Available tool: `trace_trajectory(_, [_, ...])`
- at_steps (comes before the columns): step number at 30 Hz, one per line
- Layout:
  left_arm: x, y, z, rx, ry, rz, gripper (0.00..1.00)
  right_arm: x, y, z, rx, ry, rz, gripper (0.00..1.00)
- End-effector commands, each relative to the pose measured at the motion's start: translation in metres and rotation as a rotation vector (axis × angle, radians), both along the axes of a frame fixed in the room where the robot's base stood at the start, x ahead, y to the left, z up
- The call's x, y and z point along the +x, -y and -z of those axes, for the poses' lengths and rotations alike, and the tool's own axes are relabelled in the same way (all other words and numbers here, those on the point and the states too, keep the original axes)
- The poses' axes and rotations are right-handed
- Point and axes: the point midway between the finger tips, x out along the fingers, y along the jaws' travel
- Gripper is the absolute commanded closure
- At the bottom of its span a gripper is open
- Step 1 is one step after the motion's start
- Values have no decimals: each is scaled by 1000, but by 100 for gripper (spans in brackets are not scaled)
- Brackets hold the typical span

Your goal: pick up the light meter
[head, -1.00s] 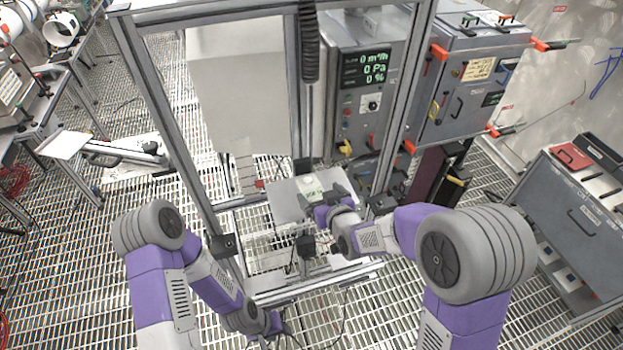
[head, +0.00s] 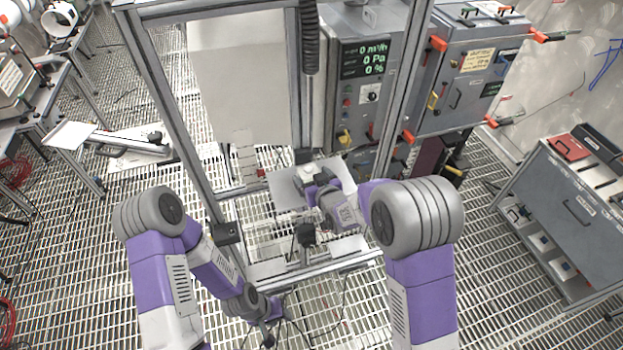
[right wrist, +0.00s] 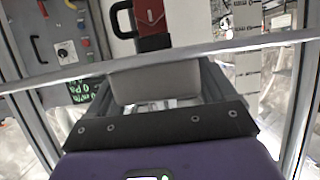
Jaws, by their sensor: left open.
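A grey plate (head: 284,187) inside the metal frame is where the small pale light meter lies in the earlier head view. Now my right gripper (head: 316,182) is over that spot and hides the meter, or nearly all of it. In the right wrist view, a pale grey block (right wrist: 156,84) shows between the dark fingers of this gripper. I cannot tell whether it is the meter or whether the fingers touch it. My left gripper (head: 268,328) is open, low in front of the frame, away from the plate.
Metal uprights (head: 172,125) and a front rail (head: 318,268) enclose the plate. A control box with a green display (head: 364,60) stands behind it at right. A grey cabinet (head: 570,215) stands at far right. Thin dark cables hang near my left gripper.

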Motion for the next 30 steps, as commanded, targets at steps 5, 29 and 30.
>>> trace_trajectory(5, [0,0,0,0,0,0,57,0,0,0,0,0,0,44])
trace_trajectory(29, [0,0,7,0,0,0,57,1,-1,-73,4,8,0,64])
trace_trajectory(30, [0,0,8,0,0,0,57,0,0,-79,5,7,0,64])
